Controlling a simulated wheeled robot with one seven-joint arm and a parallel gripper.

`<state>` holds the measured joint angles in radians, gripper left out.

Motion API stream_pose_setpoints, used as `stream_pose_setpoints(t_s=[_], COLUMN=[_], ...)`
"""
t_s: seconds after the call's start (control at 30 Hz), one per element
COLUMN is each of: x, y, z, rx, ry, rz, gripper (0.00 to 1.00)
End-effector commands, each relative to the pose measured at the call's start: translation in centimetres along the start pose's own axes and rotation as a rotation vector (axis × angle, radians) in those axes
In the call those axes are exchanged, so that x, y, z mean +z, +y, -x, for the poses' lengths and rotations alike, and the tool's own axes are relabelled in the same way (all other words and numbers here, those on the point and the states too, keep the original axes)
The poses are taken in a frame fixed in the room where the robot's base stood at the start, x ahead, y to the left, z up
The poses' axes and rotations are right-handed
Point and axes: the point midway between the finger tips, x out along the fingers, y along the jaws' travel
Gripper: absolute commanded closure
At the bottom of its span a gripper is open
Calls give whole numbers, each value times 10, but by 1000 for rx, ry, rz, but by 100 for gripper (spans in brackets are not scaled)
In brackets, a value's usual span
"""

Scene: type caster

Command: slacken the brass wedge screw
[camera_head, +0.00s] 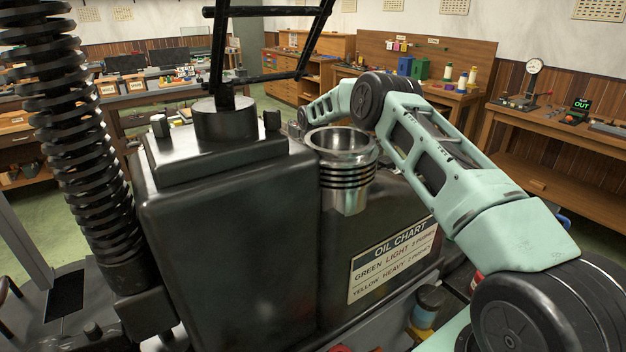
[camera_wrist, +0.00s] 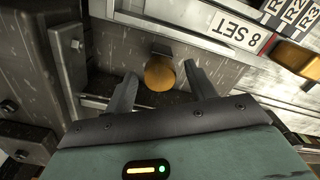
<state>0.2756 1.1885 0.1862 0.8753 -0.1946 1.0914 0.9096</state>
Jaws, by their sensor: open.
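A round brass knob (camera_wrist: 159,73), which looks like the wedge screw's head, sticks out of a dark metal recess in the wrist view. My gripper (camera_wrist: 160,85) is open, with one dark finger to the left of the knob and one to its right. The knob lies between the fingertips. I see a gap on the left side; I cannot tell whether the right finger touches it. In the head view my pale green arm reaches behind the dark machine, and my gripper and the screw are hidden there.
A plate marked "8 SET" (camera_wrist: 238,32) and another brass part (camera_wrist: 298,58) sit right of the screw. A dark bracket (camera_wrist: 68,62) stands close on the left. In the head view, a steel cup (camera_head: 341,150) and an oil chart sign (camera_head: 393,260) are near my arm.

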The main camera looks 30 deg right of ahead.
Motion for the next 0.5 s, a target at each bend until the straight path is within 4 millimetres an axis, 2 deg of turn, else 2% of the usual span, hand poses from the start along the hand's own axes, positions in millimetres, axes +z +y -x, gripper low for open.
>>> stream_pose_setpoints(t_s=[0.07, 0.2, 0.23, 0.5], x=[0, 0, 0, 0], y=[0, 0, 0, 0], z=[0, 0, 0, 0], rx=[0, 0, 0, 0], ry=[0, 0, 0, 0], rz=[0, 0, 0, 15], gripper=[45, 84, 89, 89])
